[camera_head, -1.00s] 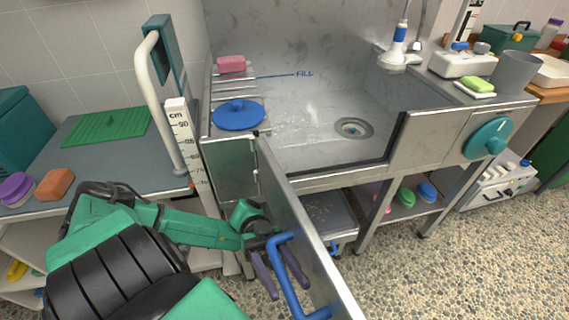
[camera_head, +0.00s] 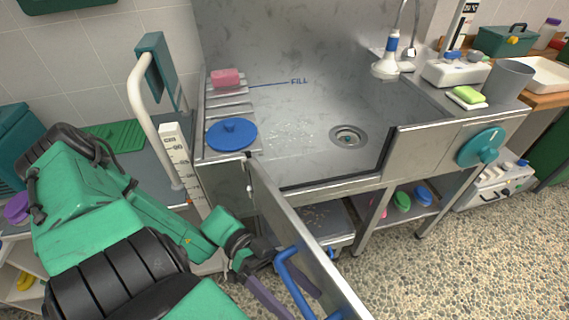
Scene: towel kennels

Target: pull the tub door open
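The steel tub (camera_head: 310,150) stands in the middle, with a drain in its floor. Its door (camera_head: 300,232) is swung open, hinged at the tub's left front corner and reaching out toward me. A blue bar handle (camera_head: 290,283) is fixed on the door's left face. My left gripper (camera_head: 282,300) is at the handle, its two purple fingers apart, one on either side of the bar's lower part as far as I can see. Whether the fingers touch the bar is unclear. My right gripper does not show.
A blue round lid (camera_head: 231,134) and a pink sponge (camera_head: 226,77) lie on the slatted rack inside the tub. A teal dial (camera_head: 481,147) is on the tub's front right. A low shelf with brushes is below. Pebbled floor (camera_head: 450,270) is clear at right.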

